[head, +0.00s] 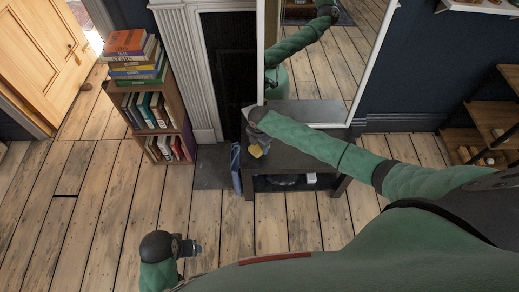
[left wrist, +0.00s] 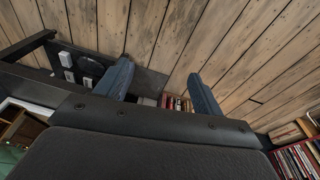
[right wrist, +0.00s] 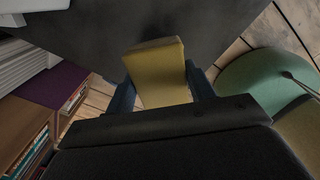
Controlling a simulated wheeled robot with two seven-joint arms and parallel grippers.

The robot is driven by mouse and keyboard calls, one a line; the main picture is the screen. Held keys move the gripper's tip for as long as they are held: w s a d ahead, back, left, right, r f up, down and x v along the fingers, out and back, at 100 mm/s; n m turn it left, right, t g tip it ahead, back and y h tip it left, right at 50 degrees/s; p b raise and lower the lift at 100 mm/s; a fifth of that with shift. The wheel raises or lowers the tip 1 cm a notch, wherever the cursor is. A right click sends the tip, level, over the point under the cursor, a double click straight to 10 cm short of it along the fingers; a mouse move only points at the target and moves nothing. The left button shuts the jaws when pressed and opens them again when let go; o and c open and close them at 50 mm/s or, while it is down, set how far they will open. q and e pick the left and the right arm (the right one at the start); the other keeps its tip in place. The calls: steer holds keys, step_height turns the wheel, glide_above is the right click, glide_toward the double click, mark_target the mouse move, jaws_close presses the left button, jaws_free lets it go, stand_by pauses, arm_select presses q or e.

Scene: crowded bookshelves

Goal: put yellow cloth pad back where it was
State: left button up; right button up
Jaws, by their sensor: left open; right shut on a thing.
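The yellow cloth pad (right wrist: 160,75) is between the fingers of my right gripper (right wrist: 160,92) in the right wrist view. In the head view the pad (head: 256,151) shows as a small yellow patch below my right gripper (head: 258,140), over the left end of the dark low table (head: 300,165). The dark top lies beyond the pad in the right wrist view; I cannot tell whether they touch. My left gripper (head: 190,248) is low over the wooden floor, away from the table. Its two fingers (left wrist: 160,85) are apart with nothing between them in the left wrist view.
A small bookcase (head: 162,120) with books stacked on top (head: 137,58) stands left of the table. A tall mirror (head: 330,60) rises behind the table. A shelf unit (head: 490,120) is at right. Front floor is bare.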

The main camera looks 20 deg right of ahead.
mark_target(260, 150)
steer(key=shift+f+p, duration=0.35)
steer(key=shift+f, duration=1.5)
arm_select(q)
steer(key=f, duration=0.4)
steer(key=shift+w, duration=0.25)
steer(key=shift+r, duration=0.1)
arm_select(e)
steer(key=shift+f, duration=0.15)
arm_select(q)
steer(key=shift+r, duration=0.2)
arm_select(e)
steer(key=o, duration=1)
steer(key=shift+o, duration=0.2)
